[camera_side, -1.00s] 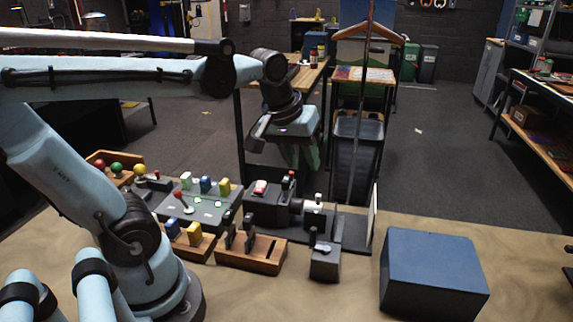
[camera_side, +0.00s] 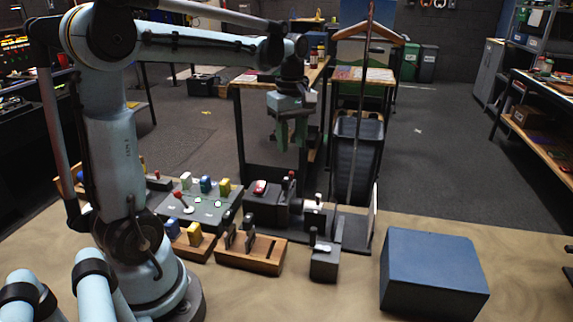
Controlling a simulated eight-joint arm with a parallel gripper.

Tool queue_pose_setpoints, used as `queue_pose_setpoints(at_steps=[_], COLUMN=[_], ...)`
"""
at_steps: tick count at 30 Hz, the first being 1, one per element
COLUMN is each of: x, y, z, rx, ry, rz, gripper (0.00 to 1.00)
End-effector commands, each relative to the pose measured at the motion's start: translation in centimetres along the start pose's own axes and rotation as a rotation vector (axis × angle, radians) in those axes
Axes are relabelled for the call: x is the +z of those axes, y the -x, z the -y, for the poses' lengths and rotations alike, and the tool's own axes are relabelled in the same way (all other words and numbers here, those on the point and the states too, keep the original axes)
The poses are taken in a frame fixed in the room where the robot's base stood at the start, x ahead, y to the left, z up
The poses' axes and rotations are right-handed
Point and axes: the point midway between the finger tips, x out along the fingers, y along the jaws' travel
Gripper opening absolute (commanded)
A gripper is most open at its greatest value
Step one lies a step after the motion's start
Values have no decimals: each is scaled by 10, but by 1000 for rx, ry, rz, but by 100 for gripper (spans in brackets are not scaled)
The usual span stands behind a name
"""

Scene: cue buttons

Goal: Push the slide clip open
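My gripper (camera_side: 291,143) hangs pointing down in the air above and behind the row of controls. Its two green fingers are apart, with nothing visible between them. No part is clearly marked as the slide clip. One candidate is the wooden block (camera_side: 265,258) with a long slot and dark upright pieces at its left end. Another is the small dark box (camera_side: 324,268) with a light grey piece on top, to its right. My gripper appears to touch neither.
A dark panel (camera_side: 205,222) with a red-knobbed lever and coloured switches lies left of centre. A dark box with a red switch (camera_side: 260,187) stands below my gripper. A large blue box (camera_side: 432,270) stands at the right. Bare tabletop (camera_side: 520,260) lies beyond it.

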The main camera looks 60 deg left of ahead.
Motion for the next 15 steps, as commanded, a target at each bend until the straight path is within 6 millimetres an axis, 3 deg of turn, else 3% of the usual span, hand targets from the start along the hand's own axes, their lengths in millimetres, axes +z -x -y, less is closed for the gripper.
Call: queue_pose_setpoints(at_steps=[9, 15], x=[0, 0], y=[-49, -70], z=[0, 0], rx=[2, 3], ry=[-2, -2], rz=[0, 0], gripper=[39, 39])
